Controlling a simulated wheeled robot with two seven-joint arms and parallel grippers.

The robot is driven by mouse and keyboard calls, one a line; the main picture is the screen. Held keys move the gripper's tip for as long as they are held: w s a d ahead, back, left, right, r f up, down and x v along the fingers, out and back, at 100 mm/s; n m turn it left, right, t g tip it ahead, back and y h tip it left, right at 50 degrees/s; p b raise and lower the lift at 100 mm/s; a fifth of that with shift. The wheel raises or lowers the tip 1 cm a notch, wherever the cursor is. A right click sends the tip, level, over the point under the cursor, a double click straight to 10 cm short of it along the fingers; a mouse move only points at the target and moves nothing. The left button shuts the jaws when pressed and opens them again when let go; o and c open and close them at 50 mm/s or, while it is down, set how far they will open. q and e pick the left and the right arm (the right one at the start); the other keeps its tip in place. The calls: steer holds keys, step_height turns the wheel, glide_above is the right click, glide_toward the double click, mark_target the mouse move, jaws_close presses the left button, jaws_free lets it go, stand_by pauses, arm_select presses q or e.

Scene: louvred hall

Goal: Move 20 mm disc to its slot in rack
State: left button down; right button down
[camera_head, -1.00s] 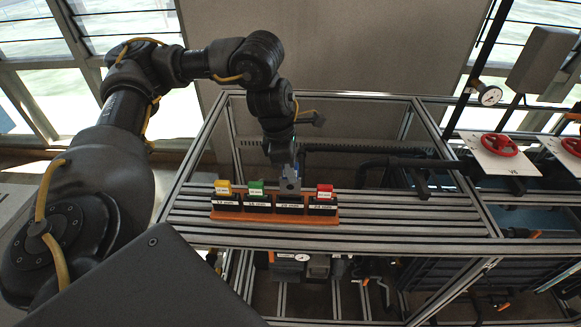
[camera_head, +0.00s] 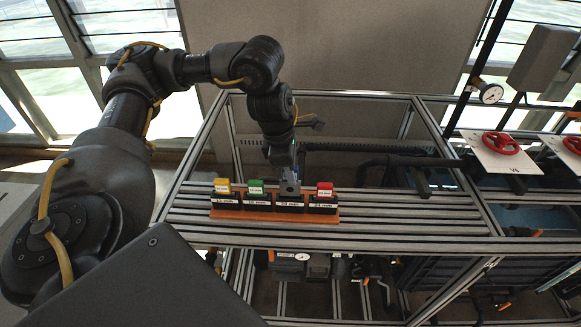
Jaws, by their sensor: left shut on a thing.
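The rack (camera_head: 275,214) is a low orange base with dark labelled slots, standing on the slatted frame top. My left gripper (camera_head: 290,186) points down at the third slot, between the green and red pieces. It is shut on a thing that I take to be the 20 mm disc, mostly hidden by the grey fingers. I cannot tell whether the disc touches the slot bottom. My right gripper is out of view.
The slatted top (camera_head: 410,213) is clear to the right of the rack. Dark pipes (camera_head: 400,165) run behind it. A white panel with a red valve wheel (camera_head: 500,143) and a gauge (camera_head: 491,93) stand at the right.

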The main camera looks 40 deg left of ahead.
mark_target(291, 195)
arm_select(q)
steer(key=shift+f+b, duration=1.75)
steer(key=shift+f, duration=0.8)
steer(key=c, duration=1.3)
jaws_free()
steer(key=shift+r, duration=0.1)
steer(key=r+p, duration=0.4)
steer(key=p, duration=0.1)
steer(key=r+p, duration=0.2)
steer(key=r, duration=0.1)
steer(key=shift+s+a+p, duration=0.25)
steer(key=shift+a+p, duration=0.05)
steer(key=shift+p, duration=0.05)
steer(key=shift+f, duration=0.1)
